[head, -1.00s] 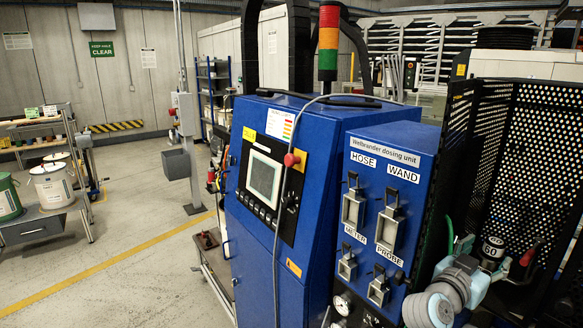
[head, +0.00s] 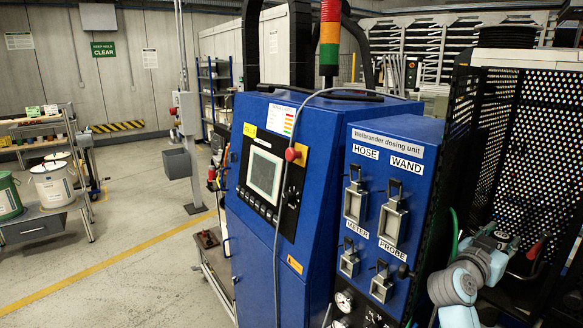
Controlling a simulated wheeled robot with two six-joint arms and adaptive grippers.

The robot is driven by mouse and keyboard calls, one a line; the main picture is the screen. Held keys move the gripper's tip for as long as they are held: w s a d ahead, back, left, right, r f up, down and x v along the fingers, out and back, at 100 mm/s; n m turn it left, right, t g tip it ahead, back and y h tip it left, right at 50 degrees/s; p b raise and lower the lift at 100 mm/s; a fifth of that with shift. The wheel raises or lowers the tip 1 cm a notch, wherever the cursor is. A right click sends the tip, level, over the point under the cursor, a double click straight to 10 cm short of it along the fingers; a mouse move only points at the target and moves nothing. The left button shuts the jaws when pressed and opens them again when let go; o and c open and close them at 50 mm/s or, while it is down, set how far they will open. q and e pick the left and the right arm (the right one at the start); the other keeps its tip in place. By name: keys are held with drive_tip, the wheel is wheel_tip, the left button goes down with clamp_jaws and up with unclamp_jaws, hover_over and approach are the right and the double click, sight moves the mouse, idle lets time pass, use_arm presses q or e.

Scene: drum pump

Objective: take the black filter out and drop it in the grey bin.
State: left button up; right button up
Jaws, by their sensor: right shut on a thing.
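My right gripper (head: 520,247) is at the right, beside the blue dosing unit (head: 275,130) and in front of the black mesh guard (head: 530,130). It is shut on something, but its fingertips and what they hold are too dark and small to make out. My light blue and grey wrist covers part of that area. I cannot clearly pick out the black filter. A grey bin (head: 178,164) hangs on the post left of the unit. My left gripper is not in view.
The unit's front carries HOSE (head: 355,200), WAND (head: 393,215), METER (head: 349,262) and PROBE (head: 381,285) holders. A grey cable hangs down its front. White buckets (head: 53,185) stand on a bench at the left.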

drive_tip(key=shift+r+p, duration=2.05)
drive_tip(key=shift+r, duration=0.95)
drive_tip(key=shift+r+p, duration=0.7)
drive_tip(key=shift+r, duration=1.9)
drive_tip(key=v, duration=1.2)
